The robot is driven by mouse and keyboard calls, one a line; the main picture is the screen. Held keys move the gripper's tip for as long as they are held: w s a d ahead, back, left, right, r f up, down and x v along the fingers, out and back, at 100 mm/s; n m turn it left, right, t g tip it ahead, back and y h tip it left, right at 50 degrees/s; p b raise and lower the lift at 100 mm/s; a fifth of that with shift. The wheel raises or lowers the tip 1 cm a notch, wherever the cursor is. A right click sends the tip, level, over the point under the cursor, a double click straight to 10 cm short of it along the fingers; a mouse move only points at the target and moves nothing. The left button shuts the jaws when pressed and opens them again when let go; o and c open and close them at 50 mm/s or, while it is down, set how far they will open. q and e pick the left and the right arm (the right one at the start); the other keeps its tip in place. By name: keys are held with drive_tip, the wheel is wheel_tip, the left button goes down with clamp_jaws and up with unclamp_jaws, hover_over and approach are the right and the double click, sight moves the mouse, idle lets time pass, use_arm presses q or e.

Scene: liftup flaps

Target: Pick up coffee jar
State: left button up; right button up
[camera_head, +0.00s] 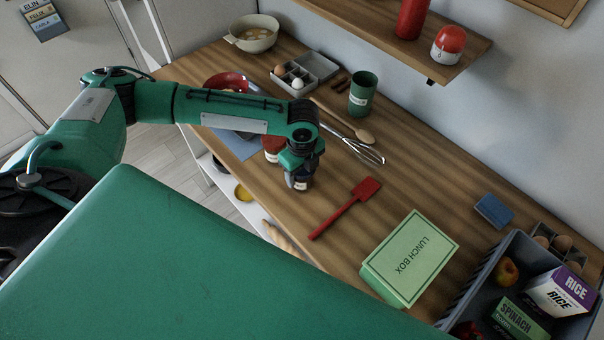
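A small dark jar (300,184) with a pale label stands on the wooden counter, near its front edge; it looks like the coffee jar. My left arm reaches in from the left, and my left gripper (301,173) points down right at the top of this jar. The wrist hides most of the jar's upper part. The fingertips are too small and dark to tell whether they are open or shut on it. A red jar (272,149) stands just left of it, partly hidden by my arm. My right gripper is not in view.
A red spatula (345,208) and a green lunch box (410,258) lie to the right. A whisk (362,151), wooden spoon (364,136) and green cup (362,93) are behind. A grey crate (462,290) holds groceries. A shelf (455,68) overhangs the back.

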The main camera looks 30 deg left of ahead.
use_arm(q)
drive_tip(key=c, duration=0.5)
drive_tip(key=shift+r, duration=0.15)
